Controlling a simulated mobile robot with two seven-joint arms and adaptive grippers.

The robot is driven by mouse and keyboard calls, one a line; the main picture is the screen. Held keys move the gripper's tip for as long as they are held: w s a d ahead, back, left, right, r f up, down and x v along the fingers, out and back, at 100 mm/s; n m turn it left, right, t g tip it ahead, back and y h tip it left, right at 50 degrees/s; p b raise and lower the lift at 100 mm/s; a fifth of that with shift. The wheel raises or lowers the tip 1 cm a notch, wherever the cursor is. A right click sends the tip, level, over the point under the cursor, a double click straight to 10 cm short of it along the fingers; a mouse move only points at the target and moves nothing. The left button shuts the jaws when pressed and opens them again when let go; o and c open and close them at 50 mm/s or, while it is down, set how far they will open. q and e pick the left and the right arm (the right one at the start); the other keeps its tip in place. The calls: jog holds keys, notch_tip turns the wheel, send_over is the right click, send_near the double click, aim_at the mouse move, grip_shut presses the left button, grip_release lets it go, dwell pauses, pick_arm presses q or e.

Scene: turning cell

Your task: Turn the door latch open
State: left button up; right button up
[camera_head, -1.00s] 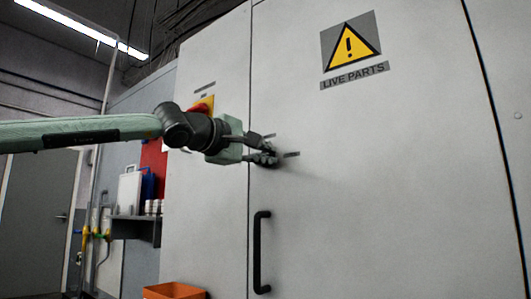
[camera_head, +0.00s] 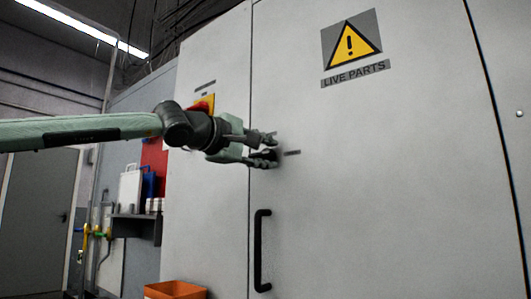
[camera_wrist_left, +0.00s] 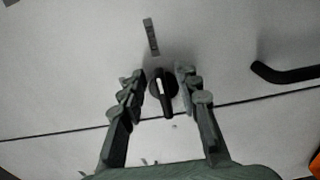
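The door latch is a round black knob (camera_wrist_left: 163,92) with a pale mark on its grip bar, on the pale grey cabinet door (camera_head: 390,180). In the left wrist view it sits between the two fingers of my left gripper (camera_wrist_left: 160,84). The bar points roughly down the picture. The fingers are open, one on each side of the knob, with narrow gaps showing. In the head view my left gripper (camera_head: 272,147) reaches the door from the left, and its fingers mostly hide the latch. My right gripper is not in view.
A black door handle (camera_head: 262,250) is below the latch and also shows in the left wrist view (camera_wrist_left: 285,74). A yellow-and-red switch (camera_head: 203,104) is behind my left wrist. An orange bin (camera_head: 175,290) is low at the left. The door's right side is clear.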

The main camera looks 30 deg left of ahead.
pick_arm(q)
jog(key=shift+s, duration=0.1)
jog(key=s, duration=1.1)
jog(key=shift+s+a, duration=0.4)
jog(key=shift+a, duration=0.05)
